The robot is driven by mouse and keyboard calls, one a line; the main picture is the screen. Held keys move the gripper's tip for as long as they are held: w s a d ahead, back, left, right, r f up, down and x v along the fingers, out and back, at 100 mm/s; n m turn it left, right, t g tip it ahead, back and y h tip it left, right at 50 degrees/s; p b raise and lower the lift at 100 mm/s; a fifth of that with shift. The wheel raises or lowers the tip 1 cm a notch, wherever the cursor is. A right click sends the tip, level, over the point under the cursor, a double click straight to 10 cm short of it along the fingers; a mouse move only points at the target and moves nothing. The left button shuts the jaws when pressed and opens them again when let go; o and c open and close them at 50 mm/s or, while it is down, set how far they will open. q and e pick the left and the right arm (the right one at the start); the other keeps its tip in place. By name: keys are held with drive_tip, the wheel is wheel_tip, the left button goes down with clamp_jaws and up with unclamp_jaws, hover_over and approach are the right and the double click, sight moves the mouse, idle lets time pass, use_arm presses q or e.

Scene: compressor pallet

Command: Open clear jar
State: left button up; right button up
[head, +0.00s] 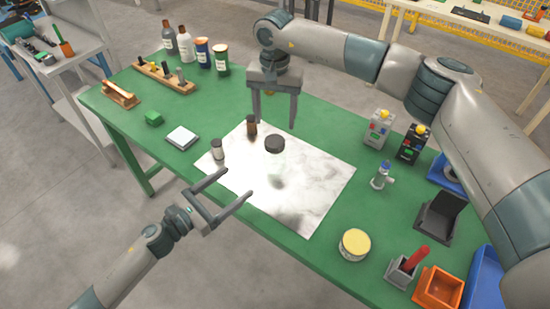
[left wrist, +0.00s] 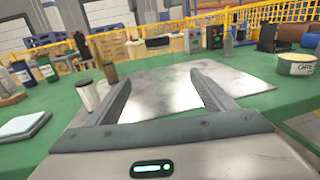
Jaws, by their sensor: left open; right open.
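The clear jar (head: 275,165) with a dark lid (head: 275,143) stands upright on a white marbled sheet (head: 320,180) on the green table. Its see-through body is faint, and I cannot make it out in the left wrist view. My left gripper (head: 238,183) is open and empty at the sheet's front edge, to the lower left of the jar, its fingers pointing toward the sheet. Its fingers also show in the left wrist view (left wrist: 162,82). My right gripper (head: 275,112) is open and empty, pointing down behind the jar. Neither gripper touches the jar.
A small vial (head: 217,149) and a brown bottle (head: 251,126) stand left of the jar. A yellow-lidded tin (head: 354,244), an orange bin (head: 438,288) and a dark stand (head: 437,217) are at right. Several bottles, a wooden rack (head: 163,75) and a scale (head: 182,137) are at left.

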sight(275, 153)
use_arm(q)
drive_tip(key=shift+w+d, duration=0.1)
drive_tip(key=x, duration=1.7)
drive_tip(key=shift+w+f, duration=0.1)
clamp_jaws()
use_arm(e)
drive_tip(key=shift+m, duration=0.4)
